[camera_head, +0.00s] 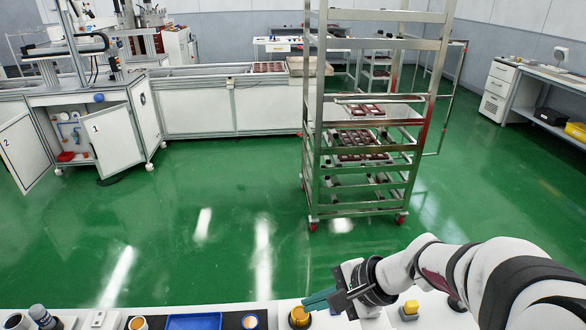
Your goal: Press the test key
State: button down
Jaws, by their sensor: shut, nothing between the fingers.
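My gripper (308,302) is at the front edge of the view, reaching left from my arm at the lower right. Its teal fingers are closed together with nothing between them. The fingertips are at or just above a round orange button (299,318) on a dark base; I cannot tell whether they touch it. A yellow key (410,306) on a dark base sits on the white panel to the right of the gripper. No label is readable, so I cannot tell which control is the test key.
The white front panel (350,322) also carries a blue tray (193,322), a white switch (100,319) and a grey knob (40,314) to the left. Beyond it, green floor is clear up to a steel rack (313,150) with trays and a white conveyor (200,108).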

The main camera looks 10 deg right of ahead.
jog(key=w+d+f+m+t, duration=0.3)
jog(key=w+d+f+m, duration=0.1)
jog(key=w+d, duration=0.3)
jog(key=shift+w+d+f+m+h, duration=0.15)
jog(key=shift+w+d+m+h, duration=0.25)
jog(key=shift+d+m, duration=0.1)
jog(key=shift+f, duration=4.4)
jog(key=shift+f, duration=0.4)
jog(key=shift+f, duration=0.35)
jog(key=shift+r, duration=0.8)
